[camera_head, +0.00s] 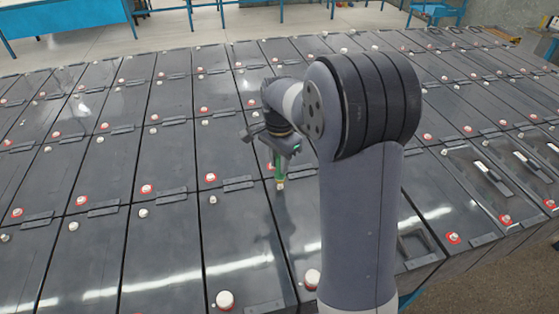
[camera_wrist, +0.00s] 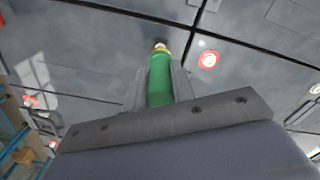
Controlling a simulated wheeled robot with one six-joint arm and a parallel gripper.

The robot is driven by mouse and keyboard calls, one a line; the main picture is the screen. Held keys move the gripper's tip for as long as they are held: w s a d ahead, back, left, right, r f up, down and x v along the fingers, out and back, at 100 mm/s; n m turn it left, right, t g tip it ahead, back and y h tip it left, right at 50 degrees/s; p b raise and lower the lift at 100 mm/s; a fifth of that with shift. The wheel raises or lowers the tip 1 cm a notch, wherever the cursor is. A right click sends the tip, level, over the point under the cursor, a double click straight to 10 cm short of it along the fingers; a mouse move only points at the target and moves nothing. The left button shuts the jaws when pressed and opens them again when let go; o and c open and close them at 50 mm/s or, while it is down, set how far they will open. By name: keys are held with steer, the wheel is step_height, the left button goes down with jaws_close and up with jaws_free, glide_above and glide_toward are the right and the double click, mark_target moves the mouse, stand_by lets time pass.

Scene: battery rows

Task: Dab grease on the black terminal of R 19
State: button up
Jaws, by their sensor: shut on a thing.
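My gripper (camera_head: 279,160) is shut on a green grease applicator, a cylinder with a yellow band and a pale tip. The applicator (camera_head: 277,170) points down over a dark battery lid in the middle of the rows. In the wrist view the applicator (camera_wrist: 160,80) stands between the two fingers of my gripper (camera_wrist: 160,85), its tip close to or in front of a lid. A red-ringed terminal (camera_wrist: 208,59) and a small pale terminal (camera_wrist: 201,43) show right of the tip. I cannot tell whether the tip touches anything. No R 19 label is readable, and my arm hides some lids.
Rows of dark batteries with red-ringed and plain pale terminals fill the view. Raised lid handles (camera_head: 238,183) stand among them. A large pale terminal (camera_head: 225,300) is at the front. Blue-framed benches (camera_head: 65,17) stand behind, with floor between.

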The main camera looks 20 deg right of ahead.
steer(key=shift+f+b, duration=0.6)
steer(key=shift+f, duration=0.4)
stand_by(0.8)
stand_by(0.7)
step_height(320, 180, up, 6)
steer(key=p, duration=0.4)
steer(key=shift+f+p, duration=0.15)
steer(key=shift+p, duration=0.15)
steer(key=shift+r, duration=1.2)
steer(key=shift+s+f, duration=0.1)
